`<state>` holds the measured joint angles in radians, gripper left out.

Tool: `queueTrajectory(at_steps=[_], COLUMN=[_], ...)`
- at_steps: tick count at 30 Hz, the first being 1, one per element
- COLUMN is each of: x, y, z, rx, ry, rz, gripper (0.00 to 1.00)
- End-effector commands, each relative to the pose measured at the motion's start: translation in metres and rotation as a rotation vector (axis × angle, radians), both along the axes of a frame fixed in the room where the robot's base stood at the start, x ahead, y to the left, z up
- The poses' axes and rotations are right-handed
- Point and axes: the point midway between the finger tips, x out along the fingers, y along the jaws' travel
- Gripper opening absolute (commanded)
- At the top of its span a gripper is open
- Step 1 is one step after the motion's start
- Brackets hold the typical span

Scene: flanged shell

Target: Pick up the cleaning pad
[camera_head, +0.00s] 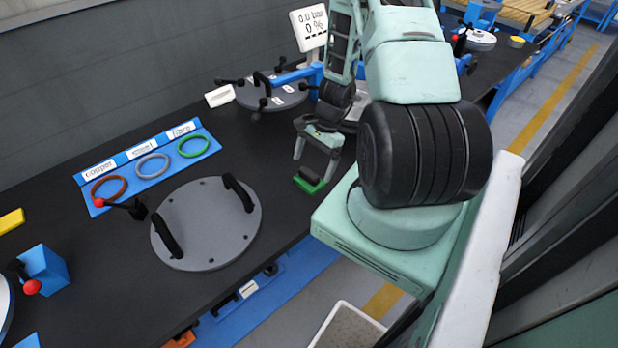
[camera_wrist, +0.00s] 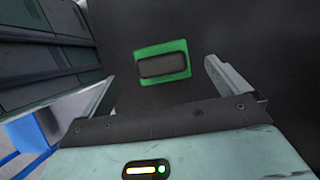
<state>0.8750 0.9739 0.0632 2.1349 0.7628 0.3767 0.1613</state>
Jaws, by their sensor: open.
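The cleaning pad (camera_head: 309,182) is a small green block with a dark grip on top, lying on the black bench top near its front edge. In the wrist view the pad (camera_wrist: 163,63) shows as a green rectangle with a dark grey middle, ahead of the space between the fingers. My gripper (camera_head: 318,160) is just above the pad and apart from it, fingers pointing down. In the wrist view my gripper (camera_wrist: 158,82) has its two fingers spread wide with nothing between them.
A grey round cover with two black handles (camera_head: 205,222) lies left of the pad. A blue tray with coloured rings (camera_head: 152,166) is behind it. A second disc with handles (camera_head: 272,94) stands further back. Bench surface (camera_head: 262,160) around the pad is clear.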

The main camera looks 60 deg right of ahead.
Motion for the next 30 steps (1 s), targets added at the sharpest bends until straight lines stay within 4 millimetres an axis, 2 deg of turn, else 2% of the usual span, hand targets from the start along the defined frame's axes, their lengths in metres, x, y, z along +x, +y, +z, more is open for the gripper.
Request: queueTrajectory(at_steps=[5,16,26,29,30], x=[0.000,0.004,0.005,0.005,0.005], y=[0.003,0.016,0.017,0.017,0.017], z=[-0.007,-0.046,-0.052,-0.051,-0.051], rx=[0.002,0.001,0.000,0.000,-0.001], ry=[0.001,0.001,-0.001,-0.001,-0.001], rz=[-0.001,0.000,0.000,0.000,0.001], gripper=[1.00,1.00,1.00,0.75,0.64])
